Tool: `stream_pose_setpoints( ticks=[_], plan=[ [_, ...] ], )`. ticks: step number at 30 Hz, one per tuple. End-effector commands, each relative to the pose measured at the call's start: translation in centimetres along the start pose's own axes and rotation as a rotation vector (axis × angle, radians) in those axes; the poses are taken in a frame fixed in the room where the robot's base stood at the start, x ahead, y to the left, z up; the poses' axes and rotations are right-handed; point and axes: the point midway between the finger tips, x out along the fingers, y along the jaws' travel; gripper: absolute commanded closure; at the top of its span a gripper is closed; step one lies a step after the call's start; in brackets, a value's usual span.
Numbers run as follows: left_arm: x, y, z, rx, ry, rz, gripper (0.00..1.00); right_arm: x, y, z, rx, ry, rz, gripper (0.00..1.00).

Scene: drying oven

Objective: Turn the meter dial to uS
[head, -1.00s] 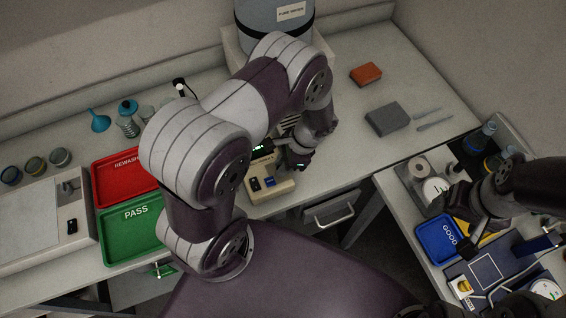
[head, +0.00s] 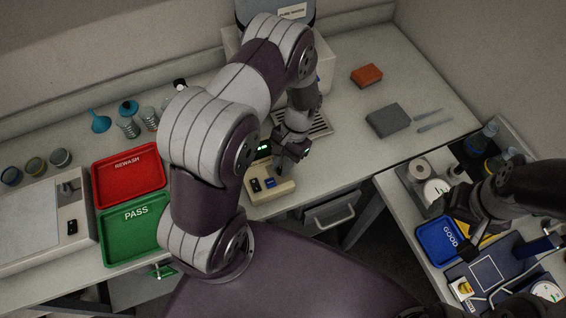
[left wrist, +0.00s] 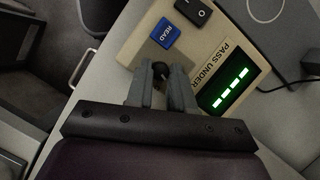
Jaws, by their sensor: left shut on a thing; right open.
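The beige meter (head: 262,186) stands on the bench near its front edge, below my left arm. In the left wrist view the meter (left wrist: 133,45) shows a blue READ button (left wrist: 165,33), a black rocker switch (left wrist: 193,12), and a lit green display (left wrist: 224,91) with dashes beside the words PASS UNDER. My left gripper (head: 284,165) is over the meter. In the left wrist view its fingers (left wrist: 160,72) are shut on a small dark knob, the dial (left wrist: 160,67), mostly hidden between them. My right gripper (head: 462,210) is open over the right-hand bench, near the blue GOOD tray.
A red REWASH tray (head: 128,176) and green PASS tray (head: 134,228) lie left of my arm. A large water container (head: 270,12) stands behind the meter. The blue GOOD tray (head: 437,247) is at right. Bench space right of the meter is clear.

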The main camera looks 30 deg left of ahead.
Motion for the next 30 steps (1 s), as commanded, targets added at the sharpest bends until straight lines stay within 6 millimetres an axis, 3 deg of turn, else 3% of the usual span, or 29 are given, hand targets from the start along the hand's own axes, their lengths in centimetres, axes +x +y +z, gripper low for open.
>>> stream_pose_setpoints(
  ticks=[13,30],
  plan=[
    [0.0,-0.21,0.07,-0.242,-0.001,0.101,1.0,-0.12,0.0,-0.01,0.0,0.0,0.0,0.19],
    [0.01,-0.24,0.07,-0.297,0.0,0.123,1.0,-0.13,0.0,-0.02,0.0,0.0,0.0,0.19]
  ],
)
